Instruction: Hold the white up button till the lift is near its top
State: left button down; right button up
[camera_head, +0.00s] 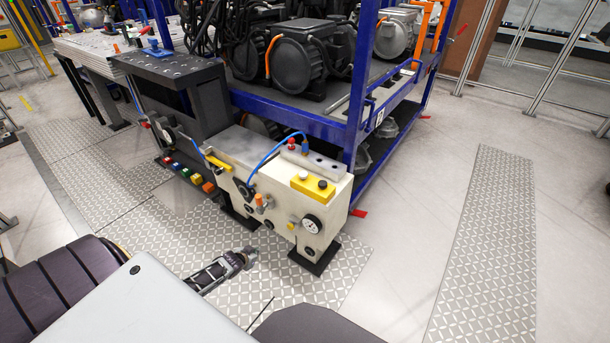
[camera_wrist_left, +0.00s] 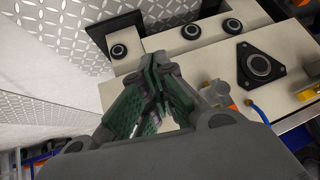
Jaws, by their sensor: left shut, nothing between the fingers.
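The yellow control box (camera_head: 313,187) sits on top of the cream drive unit (camera_head: 285,210). It carries a white button (camera_head: 303,174) and a black button (camera_head: 323,185). Nothing touches the white button. My left gripper (camera_head: 250,256) is low in front of the cream unit, apart from the box and below it. In the left wrist view its green-lined fingers (camera_wrist_left: 152,92) are shut and empty, in front of the unit's cream face. The buttons do not show in that view. I cannot tell which part is the lift. My right gripper is not in view.
A pressure gauge (camera_head: 312,223), an orange valve (camera_head: 264,202) and a blue hose (camera_head: 262,160) stand out from the unit. The wrist view shows a black triangular flange (camera_wrist_left: 259,66). A blue rack (camera_head: 290,124) of motors stands behind. The floor at right is clear.

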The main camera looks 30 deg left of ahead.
pick_arm(q)
jog(key=w+a+r+t+b, duration=0.1)
jog(key=w+r+t+b, duration=0.35)
jog(key=w+r, duration=1.25)
jog(key=w+d+r+t+h+b, duration=0.1)
jog(key=d+r+b, duration=0.1)
jog(key=r, duration=0.7)
jog(key=w+d+r+m+t+h+b, duration=0.1)
jog(key=w+d+r+h+b, duration=0.1)
jog(key=d+r, duration=0.3)
notch_tip(320, 180, up, 4)
jog(key=shift+d+r+t+b, duration=0.15)
jog(key=shift+t+b, duration=0.2)
jog(key=shift+b, duration=0.35)
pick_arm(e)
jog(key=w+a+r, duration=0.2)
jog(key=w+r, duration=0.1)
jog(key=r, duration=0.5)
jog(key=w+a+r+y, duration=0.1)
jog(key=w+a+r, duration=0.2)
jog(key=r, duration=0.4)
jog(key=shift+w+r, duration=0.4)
pick_arm(q)
jog(key=shift+w+h, duration=0.2)
jog(key=shift+h, duration=0.2)
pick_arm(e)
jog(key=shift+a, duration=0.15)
